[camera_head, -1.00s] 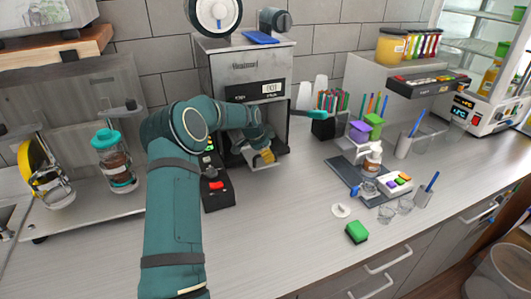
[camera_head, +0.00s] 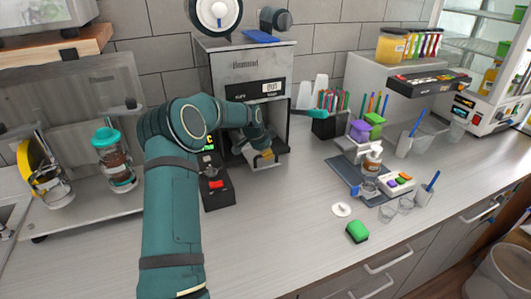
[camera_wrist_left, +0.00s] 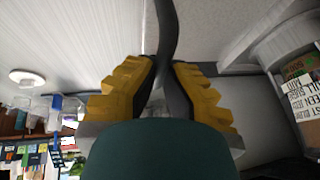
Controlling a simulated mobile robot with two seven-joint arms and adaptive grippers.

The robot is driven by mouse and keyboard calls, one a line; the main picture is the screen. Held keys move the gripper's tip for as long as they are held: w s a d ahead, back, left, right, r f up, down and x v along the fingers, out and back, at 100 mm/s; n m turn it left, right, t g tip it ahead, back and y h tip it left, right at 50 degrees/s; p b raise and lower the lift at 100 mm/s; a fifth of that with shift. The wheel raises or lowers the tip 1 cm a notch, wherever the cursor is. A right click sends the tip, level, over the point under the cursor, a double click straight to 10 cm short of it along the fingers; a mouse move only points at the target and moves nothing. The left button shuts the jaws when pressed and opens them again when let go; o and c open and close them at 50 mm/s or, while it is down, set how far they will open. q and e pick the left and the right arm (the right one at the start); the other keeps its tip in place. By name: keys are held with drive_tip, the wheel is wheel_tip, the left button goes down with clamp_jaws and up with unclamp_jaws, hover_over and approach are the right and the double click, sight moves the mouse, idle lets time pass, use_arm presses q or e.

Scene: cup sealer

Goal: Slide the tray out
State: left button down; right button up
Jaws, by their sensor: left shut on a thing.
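The cup sealer (camera_head: 244,72) is a grey metal box with a small lit display, standing against the tiled wall. Its light grey tray (camera_head: 270,163) shows low at the front opening, partly hidden by my left gripper (camera_head: 266,154). In the left wrist view my left gripper (camera_wrist_left: 162,80) has its yellow-padded fingers closed around a dark curved bar, the tray handle (camera_wrist_left: 167,35), which runs up between them. My right gripper is not in view.
A black control box (camera_head: 217,188) with a red button stands in front of the sealer. A teal-lidded jar (camera_head: 113,160) is at the left. The front counter is mostly clear.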

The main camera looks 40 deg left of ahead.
use_arm(q)
drive_tip(key=s+d+b, duration=0.3)
drive_tip(key=d, duration=0.4)
drive_tip(key=s+d+b, duration=0.2)
drive_tip(key=s+d, duration=0.2)
drive_tip(key=d, duration=0.3)
drive_tip(key=shift+s+f+b, duration=0.25)
drive_tip(key=shift+b, duration=0.15)
drive_tip(key=shift+d, duration=0.1)
drive_tip(key=c, duration=1.2)
unclamp_jaws()
drive_tip(key=shift+o, duration=1)
drive_tip(key=shift+w, duration=0.15)
drive_tip(key=shift+r, duration=0.15)
